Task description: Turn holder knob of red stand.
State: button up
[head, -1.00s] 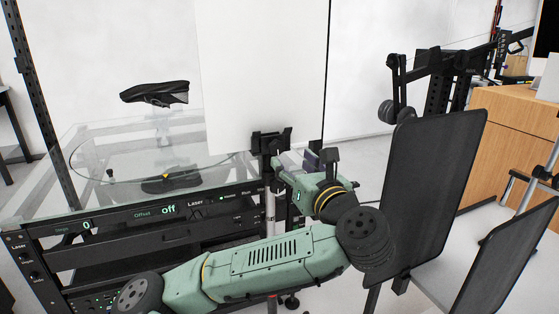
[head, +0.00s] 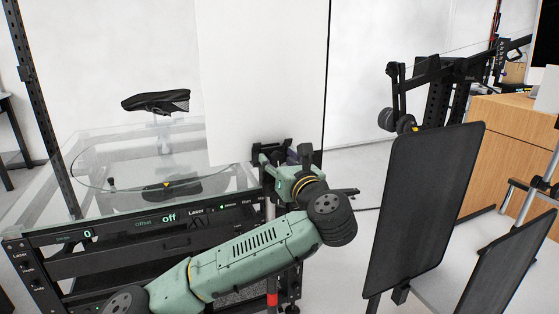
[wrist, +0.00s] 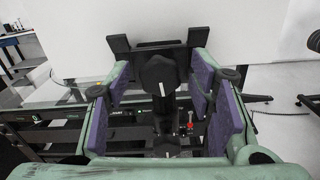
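In the wrist view the black holder knob (wrist: 159,75) is in the middle, below the holder bracket (wrist: 160,47). My gripper (head: 285,158) is at the holder. In the wrist view my gripper (wrist: 160,72) is open, with a purple-padded finger on each side of the knob. Gaps show between pads and knob; contact is not visible.
A white panel (head: 262,75) stands behind the holder. Black panels (head: 425,210) stand at right. Open floor (head: 348,190) lies between.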

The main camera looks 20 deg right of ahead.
jog(key=c, duration=1)
